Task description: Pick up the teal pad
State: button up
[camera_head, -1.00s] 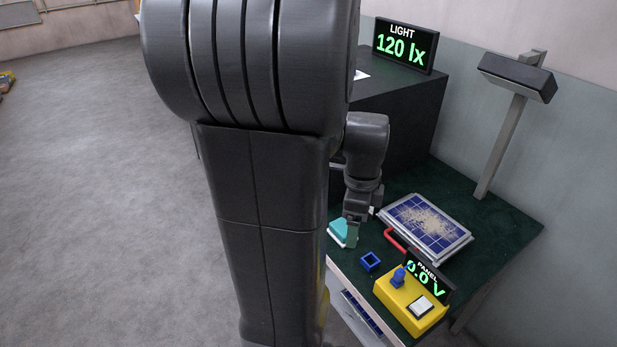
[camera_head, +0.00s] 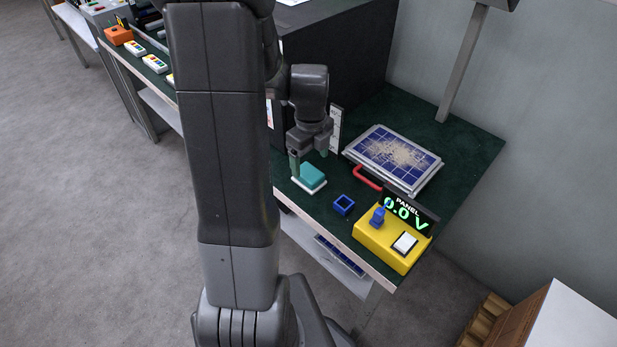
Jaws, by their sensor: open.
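The teal pad (camera_head: 312,174), with a white underside, lies on the dark green tabletop near the table's front left edge. I cannot tell whether a finger touches the pad.
A dusty solar panel (camera_head: 396,155) with a red handle (camera_head: 367,177) lies to the right. A blue square holder (camera_head: 344,205) and a yellow box (camera_head: 388,243) with a "0.0 V" display (camera_head: 407,211) stand nearer the front. A dark cabinet (camera_head: 345,60) rises behind.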

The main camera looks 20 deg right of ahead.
aim_at(309, 172)
jog(key=f, duration=0.5)
jog(key=shift+a+f, duration=0.2)
jog(key=shift+f, duration=0.15)
jog(key=c, duration=1.1)
jog(key=shift+r, duration=0.15)
notch_tip(309, 172, up, 18)
jog(key=shift+f+p, duration=0.1)
jog(key=shift+p, duration=0.65)
